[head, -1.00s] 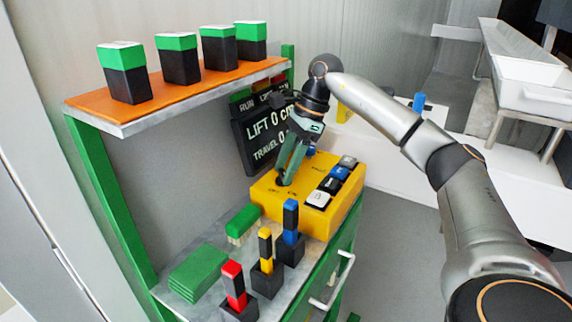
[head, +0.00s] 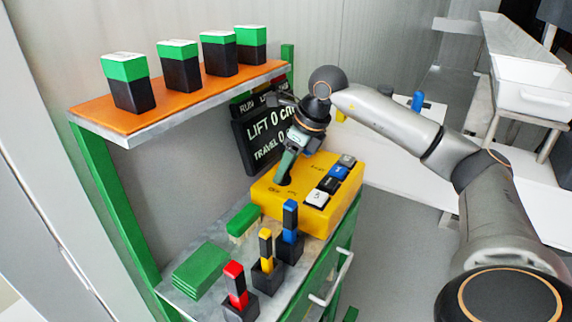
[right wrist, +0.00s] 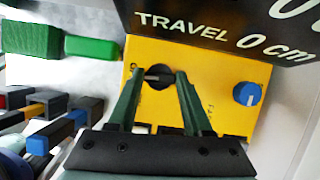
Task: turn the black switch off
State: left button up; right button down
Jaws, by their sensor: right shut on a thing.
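The black switch (right wrist: 159,78) is a round knob with a light line across it, on the top face of the yellow control box (right wrist: 215,70). My right gripper (right wrist: 160,76) is shut on the black switch, one finger on each side of it. In the head view the right gripper (head: 284,180) points down onto the yellow box (head: 322,222), and its fingers hide most of the switch. Small lettering beside the switch is too blurred to read surely. My left gripper is not in view.
A dark display (head: 262,137) reading LIFT 0 cm and TRAVEL 0 cm stands behind the box. A blue knob (right wrist: 247,94) and several push buttons (head: 330,183) share the box. Red, yellow and blue levers (head: 266,245) stand in front. An orange shelf (head: 190,92) carries several green-black blocks.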

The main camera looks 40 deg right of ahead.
jog(key=shift+m, duration=0.6)
jog(key=c, duration=0.6)
grip_release()
jog(key=shift+r, duration=0.1)
